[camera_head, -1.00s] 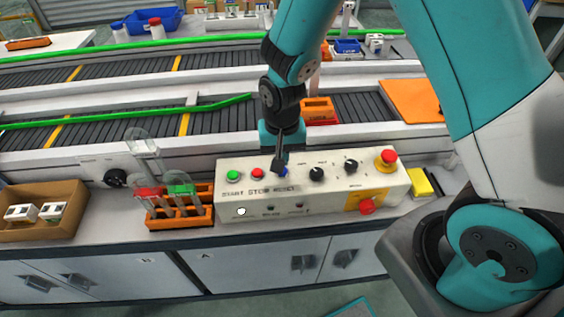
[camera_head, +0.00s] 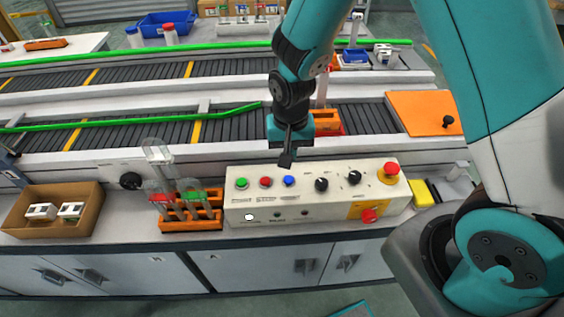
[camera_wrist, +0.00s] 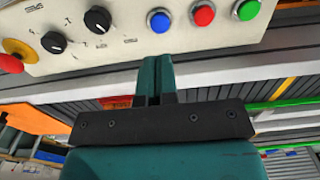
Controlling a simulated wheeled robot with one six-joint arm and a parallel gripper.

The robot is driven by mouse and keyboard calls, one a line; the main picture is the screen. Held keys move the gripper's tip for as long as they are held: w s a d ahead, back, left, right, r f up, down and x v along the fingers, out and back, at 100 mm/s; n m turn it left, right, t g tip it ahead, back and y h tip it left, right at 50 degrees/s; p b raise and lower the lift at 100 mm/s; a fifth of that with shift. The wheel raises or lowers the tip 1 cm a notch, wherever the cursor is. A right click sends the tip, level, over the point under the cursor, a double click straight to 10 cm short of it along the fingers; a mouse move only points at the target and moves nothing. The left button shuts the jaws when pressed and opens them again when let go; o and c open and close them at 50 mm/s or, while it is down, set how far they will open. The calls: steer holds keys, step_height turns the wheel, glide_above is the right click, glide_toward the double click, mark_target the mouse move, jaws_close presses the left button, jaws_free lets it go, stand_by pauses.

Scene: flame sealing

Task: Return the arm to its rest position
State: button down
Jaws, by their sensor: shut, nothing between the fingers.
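My gripper (camera_head: 286,160) is shut and empty. In the head view it hangs pointing down above the back edge of the control box (camera_head: 330,205), apart from its buttons. The blue button (camera_head: 289,181), red button (camera_head: 265,182) and green button (camera_head: 241,183) show uncovered in a row on the box. In the wrist view the closed fingertips (camera_wrist: 154,62) point toward the box edge, below the blue button (camera_wrist: 159,22). My teal arm arches down from the upper right in the head view.
An orange rack (camera_head: 192,220) with tubes stands left of the box, and a cardboard box (camera_head: 88,209) with white items stands farther left. A yellow block (camera_head: 421,194) lies at right. Conveyors (camera_head: 225,128) with a green rail run behind.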

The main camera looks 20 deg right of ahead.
steer(key=s+a+r+n+y, duration=0.2)
steer(key=s+r+n, duration=0.3)
steer(key=s+r, duration=0.4)
steer(key=s+a+r+n+y, duration=0.2)
steer(key=s+r+n, duration=0.3)
steer(key=s+r, duration=0.4)
step_height(320, 180, up, 5)
steer(key=shift+s+a+f+n, duration=0.15)
steer(key=shift+s+a+n, duration=0.15)
steer(key=shift+n, duration=0.1)
